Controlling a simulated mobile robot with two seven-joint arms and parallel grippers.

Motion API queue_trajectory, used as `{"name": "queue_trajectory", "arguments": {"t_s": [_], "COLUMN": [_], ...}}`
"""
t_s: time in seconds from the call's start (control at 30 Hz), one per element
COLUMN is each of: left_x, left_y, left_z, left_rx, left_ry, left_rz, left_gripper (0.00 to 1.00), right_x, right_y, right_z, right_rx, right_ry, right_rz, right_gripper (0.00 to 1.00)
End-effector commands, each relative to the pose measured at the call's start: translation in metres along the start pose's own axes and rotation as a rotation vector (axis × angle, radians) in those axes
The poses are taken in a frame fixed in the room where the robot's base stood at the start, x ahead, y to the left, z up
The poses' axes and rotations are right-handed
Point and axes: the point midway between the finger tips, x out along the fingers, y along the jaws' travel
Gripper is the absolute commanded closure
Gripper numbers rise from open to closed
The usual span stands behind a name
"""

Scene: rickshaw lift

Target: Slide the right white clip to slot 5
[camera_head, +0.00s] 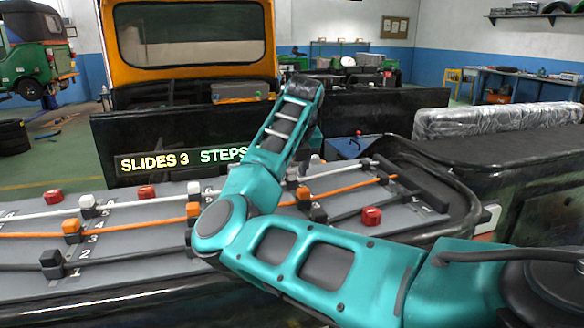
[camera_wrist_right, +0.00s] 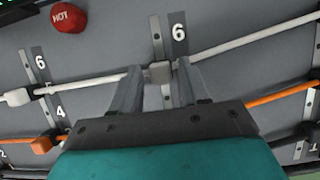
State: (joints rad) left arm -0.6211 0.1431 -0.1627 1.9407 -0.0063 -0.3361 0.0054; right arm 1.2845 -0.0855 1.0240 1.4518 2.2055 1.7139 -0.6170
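In the wrist view, a white clip (camera_wrist_right: 160,72) sits on a white rod (camera_wrist_right: 85,84) beside a number 6. The two fingers of my right gripper (camera_wrist_right: 160,66) stand on either side of it, with very little gap. Whether they press on it is unclear. In the head view my right arm (camera_head: 318,262) crosses the board and hides its gripper's fingertips and part of the right side. Other white clips (camera_head: 87,203) and (camera_head: 194,188) stand further left on the rod. My left gripper is not in view.
Orange clips (camera_head: 72,228) and black clips (camera_head: 52,260) sit on parallel rods nearby. Red blocks marked HOT (camera_wrist_right: 68,17) stand on the board; one (camera_head: 371,216) is to the right of my arm. A dark panel with lit text (camera_head: 155,162) rises behind.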

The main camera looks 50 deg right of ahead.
Motion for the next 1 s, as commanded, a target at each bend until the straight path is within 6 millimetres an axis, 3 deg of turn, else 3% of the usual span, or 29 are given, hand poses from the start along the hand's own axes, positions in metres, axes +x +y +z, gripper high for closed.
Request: {"name": "queue_trajectory", "arguments": {"t_s": [0.3, 0.43, 0.8, 1.0], "left_x": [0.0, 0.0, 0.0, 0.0], "left_y": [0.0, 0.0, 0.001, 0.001], "left_z": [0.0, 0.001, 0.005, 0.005], "left_rx": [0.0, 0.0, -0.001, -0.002], "left_ry": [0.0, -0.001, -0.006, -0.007], "left_rz": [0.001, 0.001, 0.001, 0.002], "left_gripper": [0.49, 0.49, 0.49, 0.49], "right_x": [-0.001, -0.012, -0.089, -0.119], "right_y": [0.0, 0.0, 0.001, 0.0], "right_z": [0.0, 0.001, 0.001, 0.0], "right_rx": [0.0, 0.001, 0.0, 0.0], "right_ry": [0.001, -0.003, -0.004, -0.002], "right_rz": [-0.001, -0.001, 0.002, 0.0], "right_gripper": [0.49, 0.49, 0.49, 0.49]}}
